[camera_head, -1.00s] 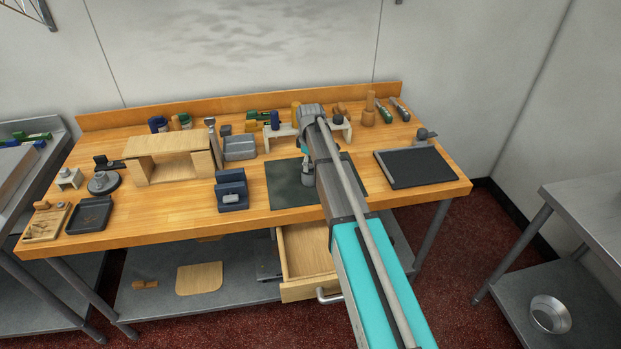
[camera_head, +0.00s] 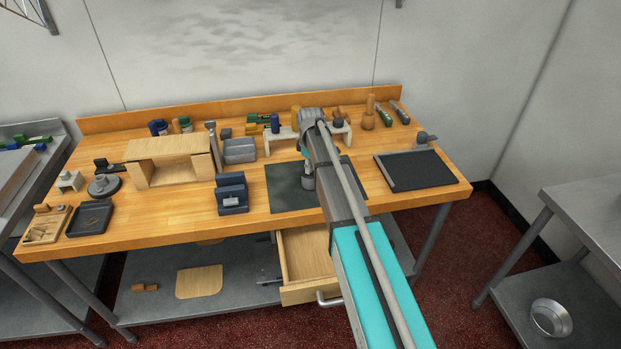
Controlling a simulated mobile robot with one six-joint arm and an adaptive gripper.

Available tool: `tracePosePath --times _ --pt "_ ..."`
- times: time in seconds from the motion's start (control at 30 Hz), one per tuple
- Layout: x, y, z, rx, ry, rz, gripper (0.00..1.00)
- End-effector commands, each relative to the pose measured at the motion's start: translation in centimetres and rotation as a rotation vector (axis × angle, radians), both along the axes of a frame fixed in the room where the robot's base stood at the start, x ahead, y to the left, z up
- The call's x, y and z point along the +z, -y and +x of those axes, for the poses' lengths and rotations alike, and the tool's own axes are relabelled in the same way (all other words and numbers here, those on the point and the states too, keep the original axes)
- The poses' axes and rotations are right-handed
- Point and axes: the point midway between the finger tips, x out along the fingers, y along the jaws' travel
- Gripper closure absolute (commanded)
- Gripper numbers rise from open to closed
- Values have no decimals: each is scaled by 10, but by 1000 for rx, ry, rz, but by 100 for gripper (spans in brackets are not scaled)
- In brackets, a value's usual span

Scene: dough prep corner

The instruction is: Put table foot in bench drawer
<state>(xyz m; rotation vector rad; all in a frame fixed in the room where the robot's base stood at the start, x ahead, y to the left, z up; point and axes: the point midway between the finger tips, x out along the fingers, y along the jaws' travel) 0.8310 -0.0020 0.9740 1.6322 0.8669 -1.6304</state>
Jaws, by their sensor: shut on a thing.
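My gripper (camera_head: 308,182) is over the dark mat on the bench, to the left of my forearm, which hides much of it. It is shut on a small greyish piece, which I take to be the table foot; its shape is mostly hidden. The bench drawer (camera_head: 306,254) is pulled out below the bench's front edge, and its wooden inside looks empty where it shows. My forearm covers its right side. The gripper is above and behind the drawer, apart from it.
The dark mat (camera_head: 283,198) lies under my gripper. A blue block-like holder (camera_head: 231,194) stands left of it and a black tray (camera_head: 420,171) right. A wooden stand (camera_head: 168,147) and several tools fill the back and left. A lower shelf (camera_head: 145,304) runs beneath.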

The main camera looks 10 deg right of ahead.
Motion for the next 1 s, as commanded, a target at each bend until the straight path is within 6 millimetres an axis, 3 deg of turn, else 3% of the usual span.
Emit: tracePosePath --times 0.57,1.0 --pt "2 0 0 0 -1 0 100" --pt "31 0 0 0 0 0 100"
